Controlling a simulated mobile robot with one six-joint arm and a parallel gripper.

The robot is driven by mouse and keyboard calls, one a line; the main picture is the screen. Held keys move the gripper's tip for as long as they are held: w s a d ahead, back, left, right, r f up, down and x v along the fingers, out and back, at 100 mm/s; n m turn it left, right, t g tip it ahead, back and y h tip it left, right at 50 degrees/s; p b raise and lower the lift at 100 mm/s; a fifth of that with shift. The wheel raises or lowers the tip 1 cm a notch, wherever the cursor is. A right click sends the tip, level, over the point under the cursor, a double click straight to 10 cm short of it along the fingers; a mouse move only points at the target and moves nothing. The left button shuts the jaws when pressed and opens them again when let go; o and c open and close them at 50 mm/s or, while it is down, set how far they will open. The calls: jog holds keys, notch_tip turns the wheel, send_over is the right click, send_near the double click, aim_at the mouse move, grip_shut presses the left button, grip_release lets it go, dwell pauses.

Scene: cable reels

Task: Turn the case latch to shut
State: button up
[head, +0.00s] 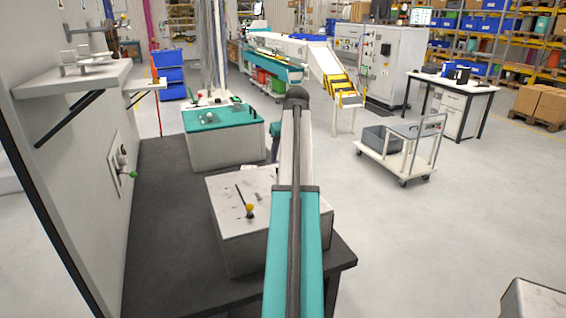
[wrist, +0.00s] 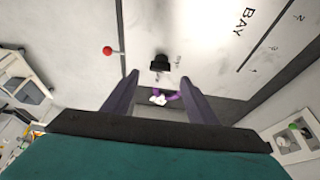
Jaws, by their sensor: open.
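In the wrist view my gripper (wrist: 160,76) is open, its two dark purple fingers spread apart with nothing clasped. A black knob-like part (wrist: 160,63) stands on a white, marked case face (wrist: 215,35) just beyond the fingertips, with small unreadable lettering beside it. A small purple and white part (wrist: 160,97) shows between the fingers, lower in the picture. A lever with a red ball (wrist: 107,50) sticks out at the case edge, left of the fingers. I cannot tell for sure which part is the latch. In the head view my arm hides my gripper.
In the head view a white box (head: 222,190) with a yellow-knobbed lever (head: 249,210) stands on the dark table (head: 160,225). A teal-topped box (head: 225,121) stands behind it. The wall shelf (head: 72,78) juts in at left. Open floor lies right, with a cart (head: 395,153).

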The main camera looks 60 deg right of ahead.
jog(key=b+v, duration=0.1)
jog(key=v, duration=0.6)
jog(key=shift+r, duration=0.3)
dwell(0.4)
